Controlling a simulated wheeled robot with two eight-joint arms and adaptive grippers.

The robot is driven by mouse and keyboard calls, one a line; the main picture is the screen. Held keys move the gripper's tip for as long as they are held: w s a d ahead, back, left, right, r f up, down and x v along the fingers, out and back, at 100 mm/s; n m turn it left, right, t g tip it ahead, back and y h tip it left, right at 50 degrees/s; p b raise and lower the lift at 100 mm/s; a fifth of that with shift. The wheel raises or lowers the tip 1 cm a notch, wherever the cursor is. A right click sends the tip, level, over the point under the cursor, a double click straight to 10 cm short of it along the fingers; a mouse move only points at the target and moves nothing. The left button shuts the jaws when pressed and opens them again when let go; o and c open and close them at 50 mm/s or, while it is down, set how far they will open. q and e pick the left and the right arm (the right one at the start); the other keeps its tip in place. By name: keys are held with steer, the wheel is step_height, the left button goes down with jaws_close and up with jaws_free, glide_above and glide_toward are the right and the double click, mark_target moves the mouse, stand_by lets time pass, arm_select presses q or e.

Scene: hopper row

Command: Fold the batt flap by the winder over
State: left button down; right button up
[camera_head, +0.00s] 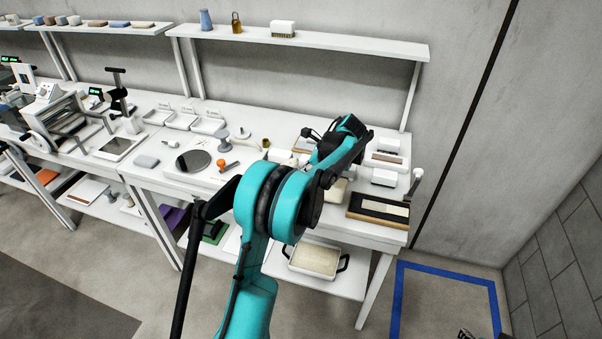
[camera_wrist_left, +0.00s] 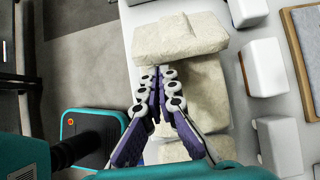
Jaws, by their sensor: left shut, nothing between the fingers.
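In the left wrist view, the cream batt lies on the white table, with a thick upper part (camera_wrist_left: 180,38) that has a smaller raised piece on top. A flatter part (camera_wrist_left: 205,95) continues below it. My left gripper (camera_wrist_left: 157,72), with purple-padded fingers, is shut and empty over the batt's left side; I cannot tell whether it touches. In the head view, my teal arm hides most of the batt, and a cream patch (camera_head: 336,190) shows beside it. I cannot pick out the winder. A small dark piece at the bottom right edge may be my right gripper (camera_head: 466,334).
White blocks (camera_wrist_left: 264,66) stand right of the batt, close to a wood-edged grey board (camera_wrist_left: 307,45). In the head view, a dark tray with a pale strip (camera_head: 380,208) lies at the table's right end. A handled pan (camera_head: 316,260) sits on the lower shelf.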

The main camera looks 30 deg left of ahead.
arm_select(q)
steer(key=r+h+p, duration=0.1)
steer(key=a+r+h+p, duration=0.1)
steer(key=shift+s+a+r+t+h+p, duration=0.1)
steer(key=shift+s+a+t+h+p, duration=0.1)
steer(key=shift+a+t+h+p, duration=0.15)
steer(key=shift+a+r+p, duration=0.2)
steer(key=shift+p, duration=0.1)
steer(key=shift+a, duration=0.1)
steer(key=shift+r, duration=0.1)
